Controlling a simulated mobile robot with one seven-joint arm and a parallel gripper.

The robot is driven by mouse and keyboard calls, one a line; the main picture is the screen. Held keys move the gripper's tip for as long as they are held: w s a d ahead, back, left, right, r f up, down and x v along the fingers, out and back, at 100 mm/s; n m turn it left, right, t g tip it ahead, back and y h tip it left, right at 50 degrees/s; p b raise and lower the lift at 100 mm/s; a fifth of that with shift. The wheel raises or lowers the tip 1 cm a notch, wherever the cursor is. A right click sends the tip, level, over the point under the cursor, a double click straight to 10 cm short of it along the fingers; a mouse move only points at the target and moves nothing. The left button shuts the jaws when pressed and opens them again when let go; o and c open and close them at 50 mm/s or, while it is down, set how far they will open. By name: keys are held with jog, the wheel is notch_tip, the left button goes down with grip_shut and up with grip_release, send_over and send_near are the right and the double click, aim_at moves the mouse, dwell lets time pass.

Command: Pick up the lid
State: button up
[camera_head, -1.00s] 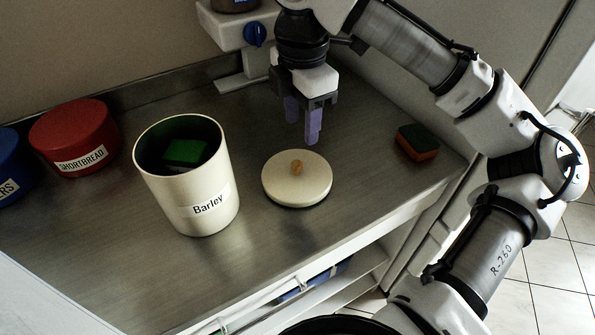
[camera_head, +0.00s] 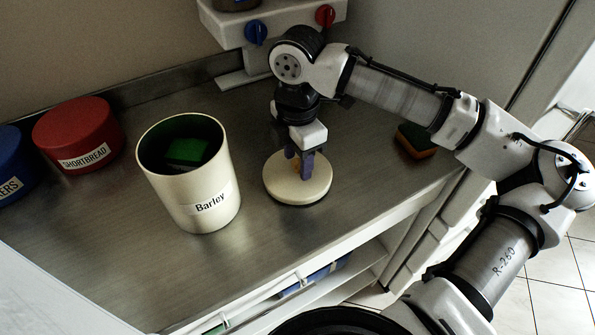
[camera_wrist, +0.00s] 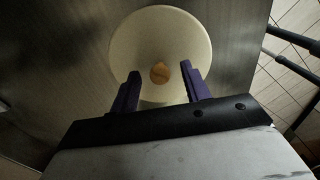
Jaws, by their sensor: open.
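The lid (camera_head: 298,190) is a round cream disc with a small wooden knob, lying flat on the metal counter. It also shows in the wrist view (camera_wrist: 160,32), with its knob (camera_wrist: 160,72) near the centre. My gripper (camera_head: 300,172) is directly above the lid, pointing down, its purple fingers close to the lid's top. In the wrist view my gripper (camera_wrist: 160,82) is open, one finger on each side of the knob, with gaps between. The knob is mostly hidden by the fingers in the head view.
A cream canister labelled Barley (camera_head: 196,190), open-topped with a green block (camera_head: 187,152) inside, stands left of the lid. A red Shortbread tin (camera_head: 78,135) and a blue tin (camera_head: 14,165) are farther left. A sponge (camera_head: 416,141) lies to the right. The counter's front edge is near.

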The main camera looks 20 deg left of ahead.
grip_shut()
jog(key=shift+r, duration=0.1)
